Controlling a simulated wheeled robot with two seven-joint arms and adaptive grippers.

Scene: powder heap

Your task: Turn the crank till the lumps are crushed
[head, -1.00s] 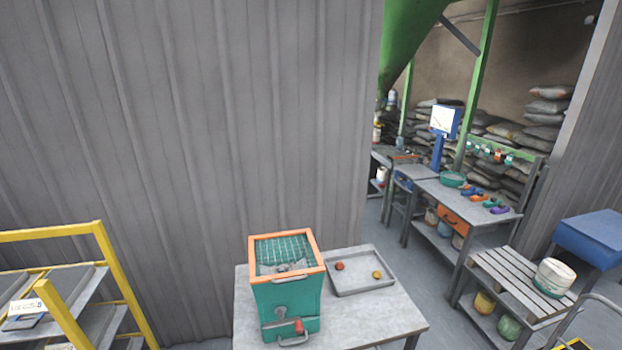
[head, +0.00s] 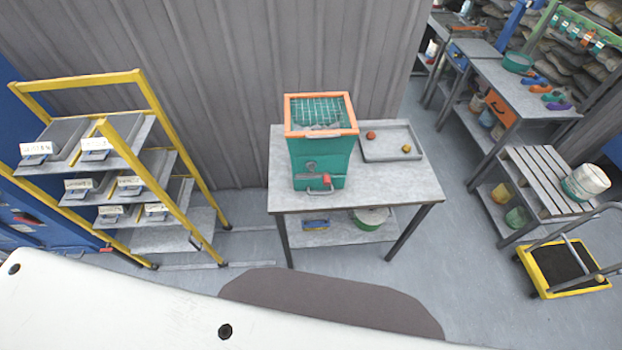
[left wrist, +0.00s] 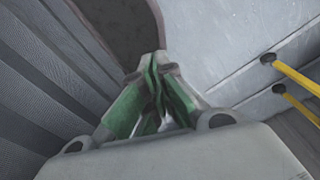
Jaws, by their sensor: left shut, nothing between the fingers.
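The green crusher box (head: 318,163) with an orange rim and a wire grid on top stands on a grey table (head: 400,190). Its crank (head: 320,190), with a red knob, is low on the front face. Under the grid, a little of the grey lumps (head: 330,127) shows at the front; the rest is hard to make out. My left gripper (left wrist: 155,65) shows only in the left wrist view. It is shut and empty, above the floor and away from the crusher. My right gripper is in neither view.
A grey tray (head: 378,157) with a red and a yellow ball is right of the crusher. A yellow rack (head: 165,120) with labelled trays stands left. A yellow cart (head: 565,268) and a slatted bench (head: 535,180) are right.

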